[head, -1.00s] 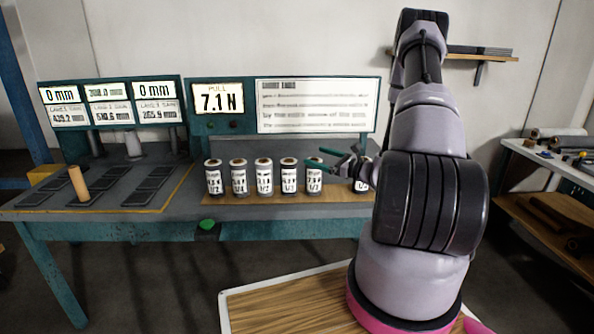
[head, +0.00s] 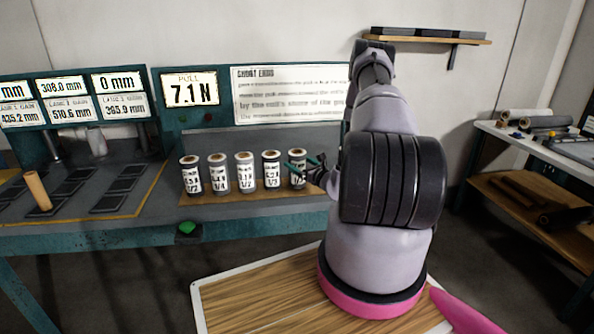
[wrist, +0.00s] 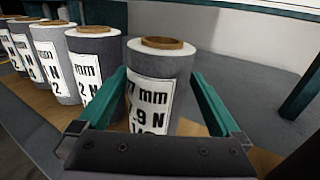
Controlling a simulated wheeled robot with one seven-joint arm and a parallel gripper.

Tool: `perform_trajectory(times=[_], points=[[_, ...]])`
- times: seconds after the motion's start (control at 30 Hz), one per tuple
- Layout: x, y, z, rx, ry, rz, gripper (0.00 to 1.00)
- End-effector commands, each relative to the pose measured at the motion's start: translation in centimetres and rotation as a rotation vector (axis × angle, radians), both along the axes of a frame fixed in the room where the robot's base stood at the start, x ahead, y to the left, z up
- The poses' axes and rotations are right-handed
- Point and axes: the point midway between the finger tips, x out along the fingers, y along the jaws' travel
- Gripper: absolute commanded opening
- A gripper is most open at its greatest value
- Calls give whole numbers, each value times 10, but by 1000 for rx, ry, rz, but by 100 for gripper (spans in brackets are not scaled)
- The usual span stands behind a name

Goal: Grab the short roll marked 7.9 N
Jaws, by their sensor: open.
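A row of short grey rolls with brown cores and white labels stands upright on a wooden strip on the bench. The rightmost roll visible in the row (head: 297,182) is also the nearest one in the wrist view (wrist: 158,62). My gripper (head: 303,161) is open at this roll. In the wrist view its teal fingers (wrist: 160,84) lie on either side of the roll, with a visible gap at the right. I cannot tell whether the left finger touches it.
The neighbouring roll (wrist: 93,62) stands close to the left finger. A display (head: 190,92) reads 7.1 N behind the row. A tan roll (head: 37,190) stands on the left bench. The surface right of the nearest roll is clear in the wrist view. My arm hides the bench's right part.

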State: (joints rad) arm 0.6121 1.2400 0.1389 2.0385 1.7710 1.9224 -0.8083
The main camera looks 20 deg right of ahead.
Motion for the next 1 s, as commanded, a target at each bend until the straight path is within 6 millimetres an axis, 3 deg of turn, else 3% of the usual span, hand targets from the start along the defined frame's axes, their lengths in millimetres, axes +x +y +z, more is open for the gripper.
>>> perform_trajectory(times=[0.2, 0.5, 0.57, 0.7, 0.73, 1.0], points=[[30, 8, -1, -1, -2, 1, 100], [35, 9, -1, -1, 0, 1, 100], [35, 9, -1, -1, 0, 1, 81], [35, 9, -1, -1, 0, 1, 27], [35, 9, -1, -1, 0, 1, 19], [35, 9, 1, -1, -1, 1, 19]])
